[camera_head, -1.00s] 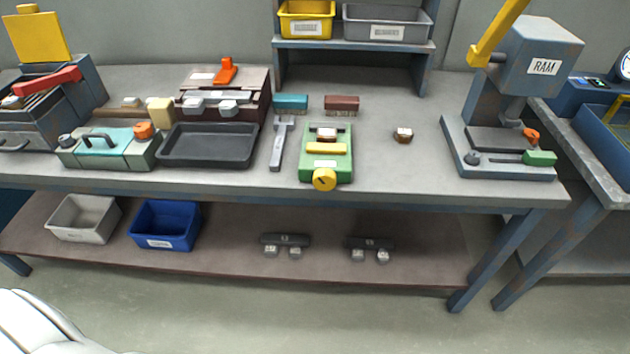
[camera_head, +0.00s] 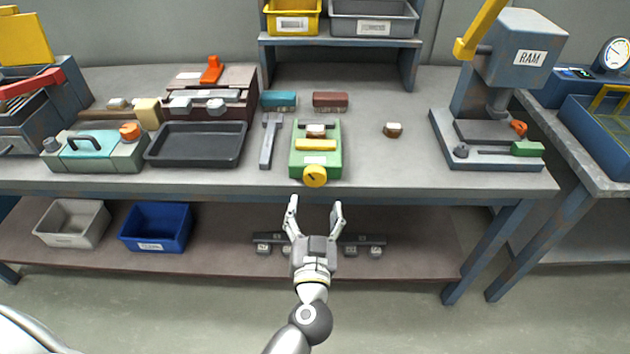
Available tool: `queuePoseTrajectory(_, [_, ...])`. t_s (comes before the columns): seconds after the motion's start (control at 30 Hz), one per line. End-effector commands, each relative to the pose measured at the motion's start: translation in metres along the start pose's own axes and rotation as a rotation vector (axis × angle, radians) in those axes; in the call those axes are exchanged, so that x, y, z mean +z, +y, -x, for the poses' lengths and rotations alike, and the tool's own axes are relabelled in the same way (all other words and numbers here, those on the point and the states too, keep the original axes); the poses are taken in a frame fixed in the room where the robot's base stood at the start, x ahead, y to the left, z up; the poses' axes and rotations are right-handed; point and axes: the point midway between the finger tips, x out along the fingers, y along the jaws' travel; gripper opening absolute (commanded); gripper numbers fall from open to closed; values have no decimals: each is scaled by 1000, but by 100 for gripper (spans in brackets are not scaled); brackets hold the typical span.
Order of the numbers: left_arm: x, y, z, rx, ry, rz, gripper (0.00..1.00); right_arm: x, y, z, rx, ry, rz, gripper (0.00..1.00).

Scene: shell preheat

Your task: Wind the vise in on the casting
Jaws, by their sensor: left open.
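The green vise (camera_head: 329,168) stands on the bench near its front edge. Its round yellow knob (camera_head: 315,177) faces the front and has a dark mark on it. A small brown and white casting (camera_head: 316,131) sits in the vise behind the yellow bar (camera_head: 316,145); whether the bar touches it I cannot tell. My left gripper (camera_head: 314,208) is open and empty, fingers pointing up the picture, just below the knob and apart from it. My right gripper is not in view.
A second small part (camera_head: 393,130) lies right of the vise, and a grey bar tool (camera_head: 268,142) lies left of it. A black tray (camera_head: 197,164) is further left. The ram press (camera_head: 487,161) stands at right. The bench in front of the second part is clear.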

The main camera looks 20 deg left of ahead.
Motion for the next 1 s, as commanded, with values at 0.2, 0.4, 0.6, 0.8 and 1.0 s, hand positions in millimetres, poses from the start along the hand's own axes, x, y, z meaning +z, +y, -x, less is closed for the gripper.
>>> queuePoseTrajectory(0.2, [-4,-1,-42,0,1,-2,70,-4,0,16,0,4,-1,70])
queuePoseTrajectory(0.4, [-2,0,-72,0,0,-2,70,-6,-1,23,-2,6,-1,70])
queuePoseTrajectory(0.6, [0,0,-85,0,-1,-2,70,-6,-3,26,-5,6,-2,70])
queuePoseTrajectory(0.8, [1,0,-86,1,-2,-1,70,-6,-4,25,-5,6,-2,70])
queuePoseTrajectory(1.0, [1,0,-86,1,-2,-2,57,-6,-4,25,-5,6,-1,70])
